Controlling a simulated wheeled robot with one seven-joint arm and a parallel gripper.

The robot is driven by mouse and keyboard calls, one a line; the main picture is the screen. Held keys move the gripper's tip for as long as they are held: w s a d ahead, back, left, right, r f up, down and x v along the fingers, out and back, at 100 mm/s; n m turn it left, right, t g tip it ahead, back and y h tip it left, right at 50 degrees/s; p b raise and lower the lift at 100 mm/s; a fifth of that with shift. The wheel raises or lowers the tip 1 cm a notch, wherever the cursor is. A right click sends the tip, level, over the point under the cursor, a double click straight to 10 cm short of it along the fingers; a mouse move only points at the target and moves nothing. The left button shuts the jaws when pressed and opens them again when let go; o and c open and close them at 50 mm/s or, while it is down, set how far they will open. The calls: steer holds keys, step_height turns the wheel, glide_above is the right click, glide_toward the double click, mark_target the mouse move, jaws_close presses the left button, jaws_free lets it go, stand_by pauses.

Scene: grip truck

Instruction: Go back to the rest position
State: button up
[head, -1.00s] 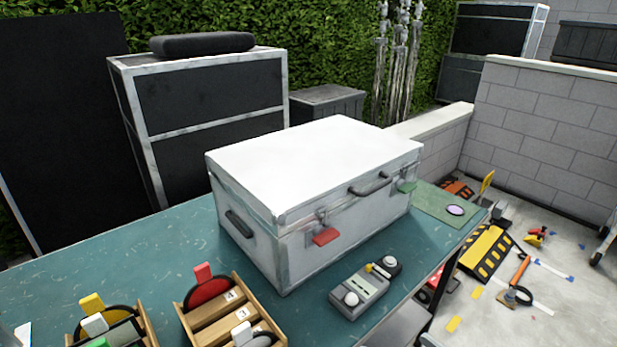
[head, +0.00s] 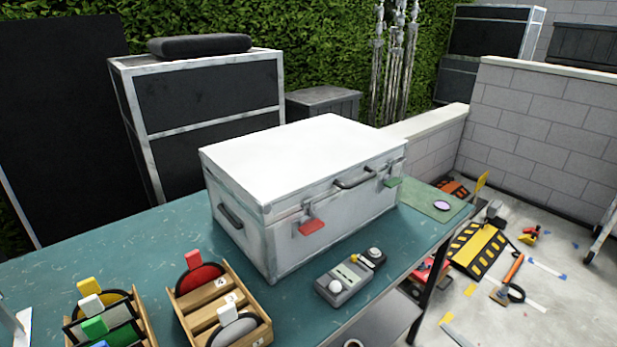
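My gripper is not clearly in view; a pale grey piece at the bottom left edge of the head view is too cut off to identify. A white hard case (head: 300,190) with a closed lid stands on the teal table (head: 130,240). It has a dark front handle (head: 356,178), a red latch tag (head: 312,227) and a green latch tag (head: 392,182).
Wooden racks with coloured tabs (head: 222,305) stand at the front left. A green mat (head: 425,203) lies at the right. Black-and-yellow ramps (head: 478,248) and tools lie on the floor. Black cases (head: 205,95) stand behind.

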steer(key=s+d+f+n+h, duration=0.3)
steer(key=s+d+n+h, duration=0.2)
steer(key=s+n+h, duration=0.5)
steer(key=s+a+r+n, duration=0.2)
steer(key=s+a+n, duration=0.1)
steer(key=s+n, duration=0.2)
steer(key=s+a+r+n+y, duration=0.1)
steer(key=s+a+r+n, duration=0.1)
steer(key=s+n, duration=0.3)
steer(key=s+a+r+n+y, duration=0.1)
steer(key=s+a+n, duration=0.3)
steer(key=s, duration=0.7)
steer(key=shift+s+a+r+n+g, duration=0.3)
steer(key=shift+s+a+r+n, duration=0.1)
steer(key=shift+r, duration=0.25)
stand_by(0.4)
